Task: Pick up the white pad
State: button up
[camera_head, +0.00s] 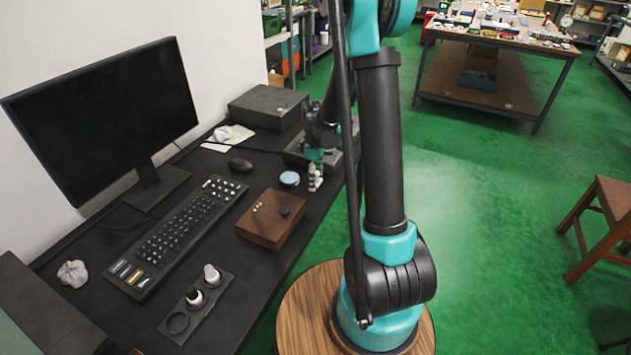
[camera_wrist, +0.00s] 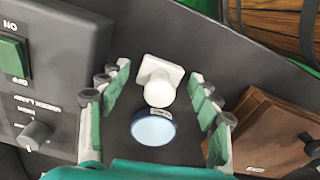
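A white piece (camera_wrist: 160,80) with a squarish flat base and a round knob-like front shows in the wrist view; I take it to be the white pad. My gripper (camera_wrist: 159,92) is open, with one green-padded finger on each side of the white piece and a gap on both sides. In the head view my gripper (camera_head: 315,176) is low over the desk's right edge, and I cannot pick the white piece out from the fingers there. A light-blue round disc with a dark-blue rim (camera_wrist: 153,129) lies just below the white piece in the wrist view.
The disc also shows in the head view (camera_head: 290,179). A brown box (camera_head: 271,218) with a black knob stands nearby. A dark control box (camera_wrist: 62,40) with a green switch is close at left. The keyboard (camera_head: 180,229) and mouse (camera_head: 240,165) lie further left.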

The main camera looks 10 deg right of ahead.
jog(key=c, duration=1.2)
notch_tip(320, 180, up, 20)
jog(key=shift+r, duration=0.1)
jog(key=shift+c, duration=0.3)
